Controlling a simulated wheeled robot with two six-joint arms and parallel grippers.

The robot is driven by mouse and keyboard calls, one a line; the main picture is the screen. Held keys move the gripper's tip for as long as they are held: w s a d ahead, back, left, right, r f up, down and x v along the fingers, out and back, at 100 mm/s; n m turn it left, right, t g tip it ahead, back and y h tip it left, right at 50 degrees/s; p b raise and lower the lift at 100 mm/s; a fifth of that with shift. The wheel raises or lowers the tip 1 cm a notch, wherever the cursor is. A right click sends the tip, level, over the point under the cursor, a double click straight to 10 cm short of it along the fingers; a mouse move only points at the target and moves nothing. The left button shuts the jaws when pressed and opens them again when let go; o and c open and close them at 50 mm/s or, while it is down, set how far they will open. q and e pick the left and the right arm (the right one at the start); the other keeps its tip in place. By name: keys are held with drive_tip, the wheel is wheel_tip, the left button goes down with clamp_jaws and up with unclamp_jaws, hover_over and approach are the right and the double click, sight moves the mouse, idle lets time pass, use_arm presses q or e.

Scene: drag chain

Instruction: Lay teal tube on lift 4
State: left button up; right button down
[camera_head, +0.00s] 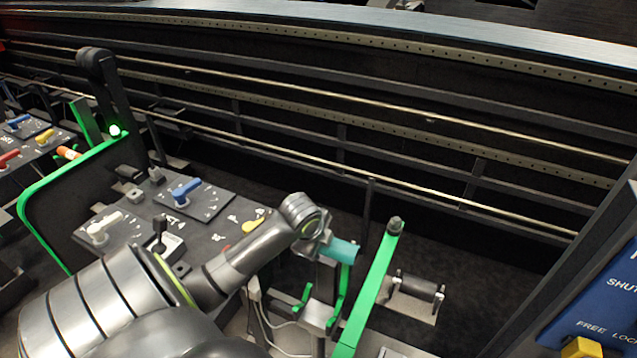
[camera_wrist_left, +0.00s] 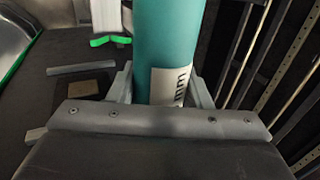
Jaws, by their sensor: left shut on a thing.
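The teal tube (camera_head: 342,251) is in my left gripper (camera_head: 324,246), at the end of the arm that comes in from the lower left. The tube sticks out to the right of the jaws. In the left wrist view the teal tube (camera_wrist_left: 166,38) stands between the jaws (camera_wrist_left: 165,92), and its white label with dark letters faces the camera. No number marks lift 4, so I cannot tell which fixture it is. A grey stand with green brackets (camera_head: 325,306) is just below the tube. My right gripper is not in view.
A slanted green bar (camera_head: 372,285) rises just right of the tube. A dark roller on a bracket (camera_head: 418,288) lies beyond it. A panel with coloured levers (camera_head: 205,202) is on the left. A blue sign (camera_head: 600,300) stands at the right edge. Long rails run behind.

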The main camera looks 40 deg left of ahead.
use_arm(q)
drive_tip(key=shift+f+b, duration=8.45)
drive_tip(key=shift+f, duration=6.45)
